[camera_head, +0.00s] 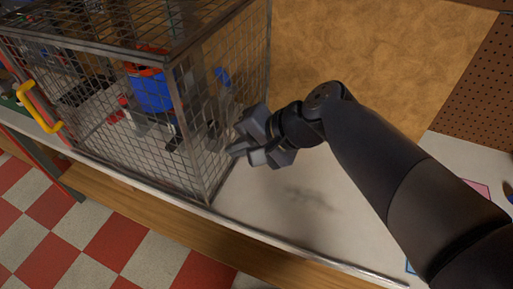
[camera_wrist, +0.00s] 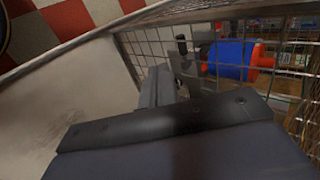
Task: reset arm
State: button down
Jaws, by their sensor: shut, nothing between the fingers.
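My gripper (camera_head: 236,140) is at the end of my black arm, which reaches in from the lower right in the head view. It is shut and empty, above the white bench top (camera_head: 262,205), close to the right side of a wire mesh cage (camera_head: 208,165). I cannot tell whether the fingers touch the mesh. Inside the cage is a blue cylinder with red ends (camera_head: 152,92); it also shows through the mesh in the wrist view (camera_wrist: 230,59). My gripper (camera_wrist: 158,88) shows in the wrist view beside the cage, partly hidden by its own body.
A yellow handle (camera_head: 40,107) is on the cage's front left. A brown pegboard (camera_head: 485,85) stands at the right. A pink sheet (camera_head: 476,188) lies behind my arm. The bench top right of the cage is mostly clear. Red and white tiles (camera_head: 110,240) cover the floor.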

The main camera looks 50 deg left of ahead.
jog(key=v, duration=0.8)
jog(key=shift+w+r+b, duration=0.15)
jog(key=shift+r+b, duration=0.2)
